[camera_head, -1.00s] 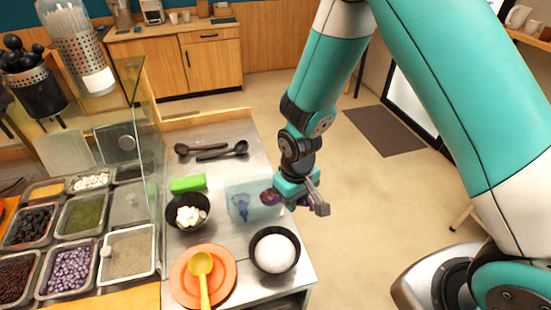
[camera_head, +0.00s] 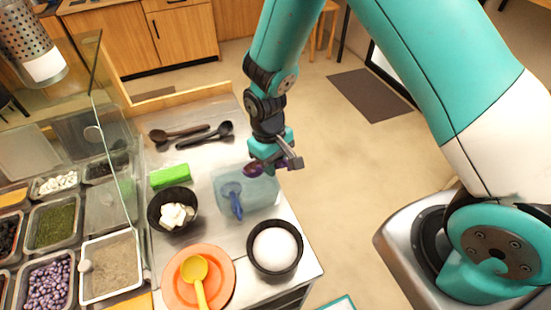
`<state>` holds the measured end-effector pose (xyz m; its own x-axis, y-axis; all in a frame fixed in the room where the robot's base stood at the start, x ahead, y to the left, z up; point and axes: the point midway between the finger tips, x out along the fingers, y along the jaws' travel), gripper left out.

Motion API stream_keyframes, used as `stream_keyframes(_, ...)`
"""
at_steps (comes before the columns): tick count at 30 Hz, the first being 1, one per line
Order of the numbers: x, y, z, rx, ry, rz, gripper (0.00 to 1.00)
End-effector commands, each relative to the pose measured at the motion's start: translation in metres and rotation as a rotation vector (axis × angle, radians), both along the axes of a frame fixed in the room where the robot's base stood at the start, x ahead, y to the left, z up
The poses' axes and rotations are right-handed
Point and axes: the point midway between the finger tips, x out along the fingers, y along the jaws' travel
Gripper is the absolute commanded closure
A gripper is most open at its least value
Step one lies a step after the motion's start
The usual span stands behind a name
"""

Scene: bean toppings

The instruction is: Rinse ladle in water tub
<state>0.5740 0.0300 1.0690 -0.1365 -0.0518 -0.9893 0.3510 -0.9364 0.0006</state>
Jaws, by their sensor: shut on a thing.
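The water tub (camera_head: 262,203) is a clear, bluish rectangular container on the metal counter. A blue ladle (camera_head: 235,205) shows at its left side, apparently in the tub. My gripper (camera_head: 285,165) is above the tub's back right part, shut on a dark purple ladle (camera_head: 253,170). The purple bowl end sticks out to the left of the jaws. Most of the handle is hidden by the gripper, and I cannot tell whether the ladle touches the water.
Near the tub stand a black bowl with white cubes (camera_head: 163,200), a bowl with a white mound (camera_head: 274,270), and an orange plate (camera_head: 228,277) with a yellow ladle (camera_head: 195,268). Dark spoons (camera_head: 205,135) lie behind. A glass guard (camera_head: 112,120) and topping trays are left.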

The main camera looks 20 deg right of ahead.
Motion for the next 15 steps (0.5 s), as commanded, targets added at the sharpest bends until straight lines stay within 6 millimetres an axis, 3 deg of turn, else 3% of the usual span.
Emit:
stream_keyframes(1,0.001,0.000,-0.013,-0.002,0.006,0.000,1.00)
stream_keyframes(11,0.005,0.000,-0.058,-0.016,0.043,-0.003,1.00)
stream_keyframes(15,-0.003,-0.003,-0.074,0.009,-0.022,-0.004,1.00)
